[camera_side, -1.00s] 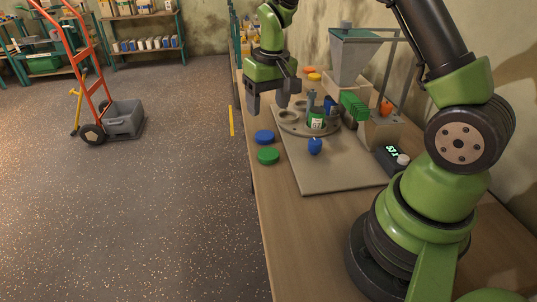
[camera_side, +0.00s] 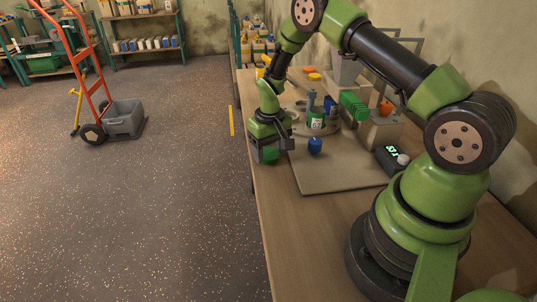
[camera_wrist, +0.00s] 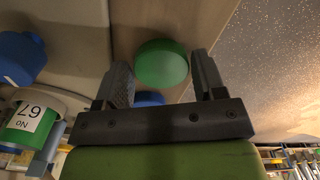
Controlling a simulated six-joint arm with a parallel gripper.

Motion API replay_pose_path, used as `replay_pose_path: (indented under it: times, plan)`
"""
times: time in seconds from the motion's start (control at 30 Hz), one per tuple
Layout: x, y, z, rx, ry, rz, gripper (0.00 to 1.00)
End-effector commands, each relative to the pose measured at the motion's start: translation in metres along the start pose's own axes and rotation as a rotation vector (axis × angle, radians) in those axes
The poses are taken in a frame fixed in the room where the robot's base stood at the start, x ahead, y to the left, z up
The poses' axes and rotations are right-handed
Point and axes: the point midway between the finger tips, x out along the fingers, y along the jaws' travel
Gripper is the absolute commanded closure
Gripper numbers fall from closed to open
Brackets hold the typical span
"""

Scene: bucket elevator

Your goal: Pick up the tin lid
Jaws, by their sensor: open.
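A round green lid (camera_side: 269,154) lies on the bench near its left edge; the wrist view shows it (camera_wrist: 161,64) between and just beyond the fingertips. My gripper (camera_side: 271,150) is open and low over it, pointing down, with one finger on each side; the wrist view also shows the fingers (camera_wrist: 159,60) apart. I cannot tell whether they touch the lid. A blue lid (camera_wrist: 148,99) lies beside the green one, partly hidden by the gripper. A tin with a green label (camera_side: 316,120) stands on the round grey turntable (camera_side: 335,131).
A blue object (camera_side: 315,146) stands on the beige board (camera_side: 335,175), right of my gripper. A hopper stand (camera_side: 378,130), a green block (camera_side: 353,106) and a display box (camera_side: 392,158) are farther right. Orange (camera_side: 309,69) and yellow (camera_side: 314,77) discs lie behind. The bench front is clear.

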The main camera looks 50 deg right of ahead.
Motion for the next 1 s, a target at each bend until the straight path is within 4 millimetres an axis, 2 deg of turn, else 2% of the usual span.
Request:
replay_pose_path:
  times: [0.1, 0.27, 0.3, 0.4, 0.43, 0.8, 0.87, 1.0]
  plan:
    - [0.006, 0.0, 0.0, 0.001, 0.0, 0.0, 0.36]
    - [0.006, 0.0, 0.0, 0.001, 0.001, 0.0, 0.36]
    - [0.006, 0.0, 0.0, 0.001, 0.001, 0.0, 0.39]
    - [0.006, 0.0, 0.0, 0.001, 0.0, 0.0, 0.62]
    - [0.006, 0.0, 0.0, 0.001, 0.0, 0.0, 0.64]
    - [0.004, 0.0, 0.0, 0.001, 0.001, 0.0, 0.65]
    - [0.0, 0.0, 0.0, 0.001, 0.002, 0.0, 0.66]
    - [-0.023, 0.0, -0.001, 0.001, 0.006, 0.0, 0.66]
